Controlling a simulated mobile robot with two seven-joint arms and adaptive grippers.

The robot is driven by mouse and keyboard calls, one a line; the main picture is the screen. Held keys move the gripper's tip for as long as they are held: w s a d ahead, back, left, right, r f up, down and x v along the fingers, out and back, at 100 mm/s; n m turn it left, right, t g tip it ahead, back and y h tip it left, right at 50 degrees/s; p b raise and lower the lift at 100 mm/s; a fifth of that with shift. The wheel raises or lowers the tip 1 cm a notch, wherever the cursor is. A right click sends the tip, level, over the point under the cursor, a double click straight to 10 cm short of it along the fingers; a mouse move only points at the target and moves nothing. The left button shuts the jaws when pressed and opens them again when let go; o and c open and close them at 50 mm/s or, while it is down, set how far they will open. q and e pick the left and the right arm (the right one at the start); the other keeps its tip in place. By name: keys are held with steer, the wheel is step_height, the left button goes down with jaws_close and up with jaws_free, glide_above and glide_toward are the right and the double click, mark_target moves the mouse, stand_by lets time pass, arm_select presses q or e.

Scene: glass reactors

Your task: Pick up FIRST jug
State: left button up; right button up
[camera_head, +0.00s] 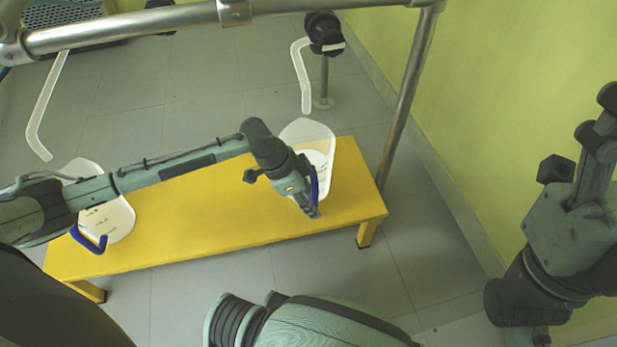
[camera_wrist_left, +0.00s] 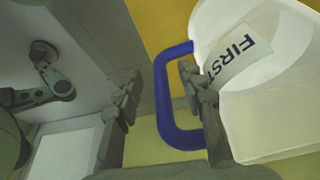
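The white jug (camera_head: 322,150) marked FIRST stands on the right end of a yellow bench (camera_head: 215,215) in the head view. Its label and blue handle (camera_wrist_left: 166,100) show large in the left wrist view. My left gripper (camera_head: 312,208) is at the handle. In the wrist view its fingers (camera_wrist_left: 165,98) are apart, one on each side of the handle's outer bar. The right-hand finger is in the gap between handle and jug wall. My right gripper (camera_head: 602,120) points upward at the right edge of the head view, away from the bench; its finger opening is unclear.
A second white jug (camera_head: 112,218) with a blue handle stands on the bench's left end, partly behind my left arm. A metal frame (camera_head: 140,32) with bent white tubes (camera_head: 303,75) rises behind the bench. A yellow-green wall (camera_head: 480,120) is at right.

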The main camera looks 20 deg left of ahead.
arm_select(q)
steer(key=shift+f, duration=0.1)
jaws_close()
stand_by(0.4)
steer(key=shift+w+d+r, duration=0.1)
steer(key=shift+w+r, duration=0.1)
